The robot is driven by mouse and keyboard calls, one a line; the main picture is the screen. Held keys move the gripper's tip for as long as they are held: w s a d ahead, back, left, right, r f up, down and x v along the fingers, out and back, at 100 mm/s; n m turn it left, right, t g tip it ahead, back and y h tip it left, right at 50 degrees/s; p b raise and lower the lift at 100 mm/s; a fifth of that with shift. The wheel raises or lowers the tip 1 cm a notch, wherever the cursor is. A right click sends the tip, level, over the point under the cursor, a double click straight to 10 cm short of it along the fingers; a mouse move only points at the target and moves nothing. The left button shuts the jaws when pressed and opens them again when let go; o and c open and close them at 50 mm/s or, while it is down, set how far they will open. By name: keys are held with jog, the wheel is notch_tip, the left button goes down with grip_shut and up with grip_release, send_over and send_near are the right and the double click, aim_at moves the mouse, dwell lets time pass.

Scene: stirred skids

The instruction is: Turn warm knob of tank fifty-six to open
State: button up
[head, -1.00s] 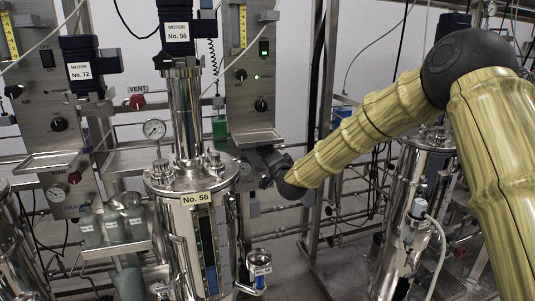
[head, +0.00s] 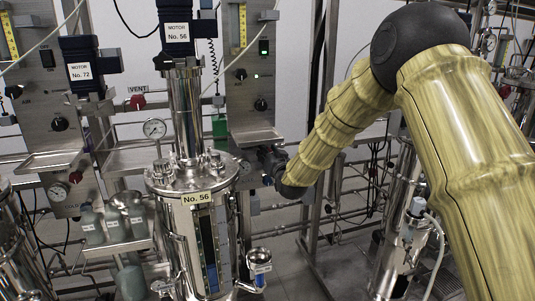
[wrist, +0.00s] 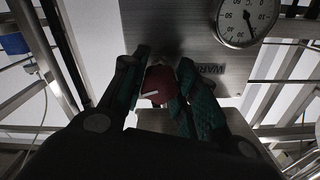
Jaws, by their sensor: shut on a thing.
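The warm knob (wrist: 158,86) is dark red with a white pointer line, on a metal panel (wrist: 205,52) in the wrist view. Part of a "WAR" label shows beside it. My gripper (wrist: 160,92) has its two fingers on either side of the knob and is shut on it. The pointer line lies close to level in the wrist view. In the head view, tank No. 56 (head: 197,198) stands in the middle. My gripper (head: 272,165) is beside its panel (head: 251,85), just right of the tank; the knob is hidden there.
A round dial thermometer (wrist: 246,18) sits close to my gripper on the panel. A metal shelf (head: 256,137) juts out above my gripper in the head view. Pipes and a steel frame (head: 313,210) stand to the right. Tank No. 72's motor (head: 90,68) is at left.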

jog(key=shift+f+n, duration=0.1)
jog(key=shift+n, duration=0.3)
jog(key=o, duration=1)
jog(key=shift+s, duration=0.15)
jog(key=v, duration=1.1)
jog(key=shift+s+d, duration=0.15)
jog(key=shift+s, duration=0.2)
